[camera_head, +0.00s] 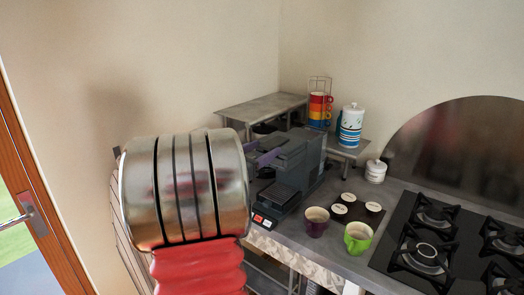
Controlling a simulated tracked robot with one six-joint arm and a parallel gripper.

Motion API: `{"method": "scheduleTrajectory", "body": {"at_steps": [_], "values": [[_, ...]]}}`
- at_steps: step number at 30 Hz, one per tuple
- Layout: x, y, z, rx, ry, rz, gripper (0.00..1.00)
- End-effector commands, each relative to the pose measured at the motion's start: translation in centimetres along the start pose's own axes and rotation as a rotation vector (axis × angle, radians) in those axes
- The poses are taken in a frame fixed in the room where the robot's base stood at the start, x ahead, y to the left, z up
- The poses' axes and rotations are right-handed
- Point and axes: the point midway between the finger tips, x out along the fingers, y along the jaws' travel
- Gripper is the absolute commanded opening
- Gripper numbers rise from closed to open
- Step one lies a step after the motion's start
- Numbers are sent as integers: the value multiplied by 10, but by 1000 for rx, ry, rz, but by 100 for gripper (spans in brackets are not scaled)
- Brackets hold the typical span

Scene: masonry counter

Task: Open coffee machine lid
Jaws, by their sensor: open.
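The dark grey coffee machine (312,163) stands on the counter in the middle of the view, with its drip tray and a small red-lit label at the front. Its top (292,143) looks flat; I cannot tell the lid's edge from the body. My gripper (261,154) shows as two purple-grey fingers, apart and with nothing seen between them, at the machine's left upper side. I cannot tell if they touch it. My metal and red arm hides the gripper's base and the area left of the machine.
The gas hob (425,255) is at right. Behind are a raised shelf (262,108), stacked coloured cups (320,108) and a striped canister (351,127).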

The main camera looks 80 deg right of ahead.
Motion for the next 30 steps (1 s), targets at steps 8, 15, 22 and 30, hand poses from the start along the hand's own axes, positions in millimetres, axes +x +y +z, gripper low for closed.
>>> {"method": "scheduleTrajectory", "body": {"at_steps": [8,15,22,30], "values": [[0,0,0,0,0,0,52],[0,0,0,0,0,0,35],[0,0,0,0,0,-1,19],[0,-1,0,0,0,-1,0]]}}
